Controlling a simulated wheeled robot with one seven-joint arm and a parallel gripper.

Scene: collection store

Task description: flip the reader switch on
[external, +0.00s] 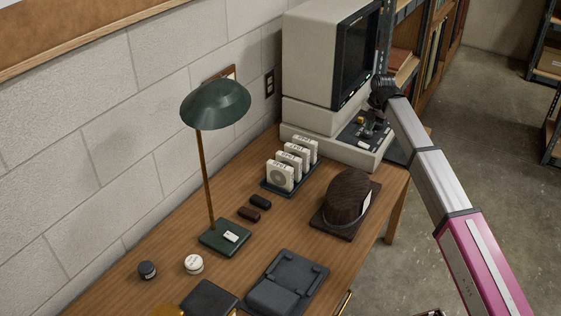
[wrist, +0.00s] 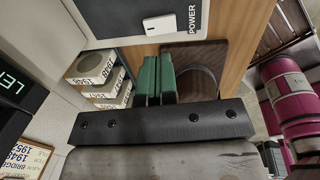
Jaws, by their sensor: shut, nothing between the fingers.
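The reader (external: 325,65) is a beige machine with a dark screen, at the back right of the desk. Its base carries a dark control panel (external: 355,135). In the wrist view, a dark panel (wrist: 110,18) marked POWER bears a small white switch (wrist: 158,24); I cannot tell which way it is set. My gripper shows in the wrist view as two green fingers (wrist: 157,62) close together, shut and empty. Their tips appear below the switch in that picture, apart from it. In the external view my dark wrist (external: 383,92) is over the right side of the reader's base.
Several white film boxes (external: 281,176) stand in a dark tray left of the reader. A brown rounded object (external: 346,191) sits on a dark base in front. A green lamp (external: 216,103) stands farther left. Shelves (external: 437,48) are behind; open floor lies right.

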